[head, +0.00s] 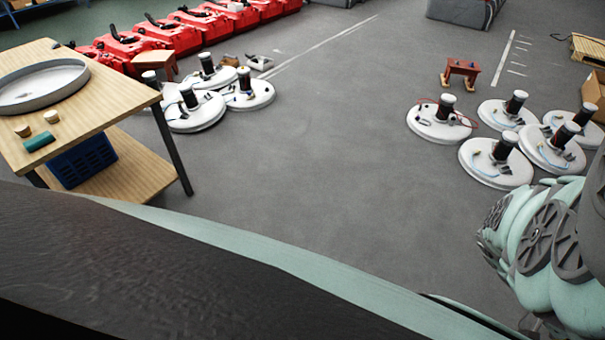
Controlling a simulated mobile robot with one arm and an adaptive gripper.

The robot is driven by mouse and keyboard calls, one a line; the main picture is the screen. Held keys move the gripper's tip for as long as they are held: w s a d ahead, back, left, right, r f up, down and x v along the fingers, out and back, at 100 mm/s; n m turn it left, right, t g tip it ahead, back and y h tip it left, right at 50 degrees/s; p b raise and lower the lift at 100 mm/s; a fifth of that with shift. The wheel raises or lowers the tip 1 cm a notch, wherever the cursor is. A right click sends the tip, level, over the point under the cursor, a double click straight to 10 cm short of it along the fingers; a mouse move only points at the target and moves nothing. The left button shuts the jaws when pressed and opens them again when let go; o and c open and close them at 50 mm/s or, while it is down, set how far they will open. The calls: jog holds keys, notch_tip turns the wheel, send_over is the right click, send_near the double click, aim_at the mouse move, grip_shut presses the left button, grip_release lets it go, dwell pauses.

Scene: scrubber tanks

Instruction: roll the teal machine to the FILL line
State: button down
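A large dark surface with a pale teal edge (250,258) fills the bottom of the head view. A pale teal shape with grey spoked discs (545,240) stands at the right edge, cut off by the frame. I cannot tell whether either is the teal machine or part of my own body. A long white floor line (322,44) runs away at the back centre. A shorter white line (503,58) with ticks lies at the back right. No FILL lettering is readable on either. My gripper is not in view.
A wooden table (95,112) with a round tray stands at left, a blue crate (82,162) on its lower shelf. White round discs with dark posts lie in clusters at centre left (190,118) and right (495,170). Red machines (195,28) line the back left. The middle floor is clear.

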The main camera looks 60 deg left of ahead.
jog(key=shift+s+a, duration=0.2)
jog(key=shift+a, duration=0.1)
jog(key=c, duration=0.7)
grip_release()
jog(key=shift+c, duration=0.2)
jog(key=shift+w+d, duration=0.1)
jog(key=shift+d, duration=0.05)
